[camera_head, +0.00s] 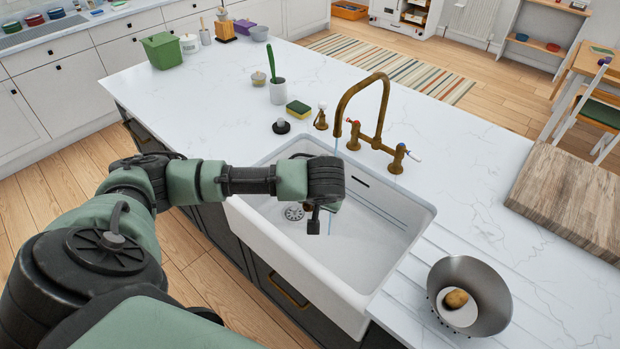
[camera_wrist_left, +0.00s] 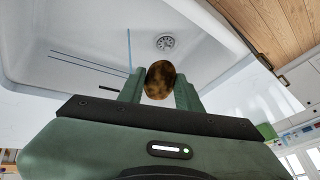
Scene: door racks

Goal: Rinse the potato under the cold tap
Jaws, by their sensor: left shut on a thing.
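A brown, dark-blotched potato (camera_wrist_left: 160,80) is between the green fingers of my left gripper (camera_wrist_left: 160,92), which is shut on it. The brass tap (camera_head: 378,112) arches over the sink's back edge, with a lever on each side. A thin bluish line, seemingly a water stream, drops from its spout. It shows left of the potato in the wrist view (camera_wrist_left: 129,50), seemingly apart from it. My right gripper is out of view.
A grey metal colander (camera_head: 478,290) with another potato (camera_head: 456,299) stands right of the sink. A wooden board (camera_head: 570,195) lies at the far right. A sponge (camera_head: 298,109), a soap dispenser (camera_head: 320,117) and a brush cup (camera_head: 278,91) stand behind the sink.

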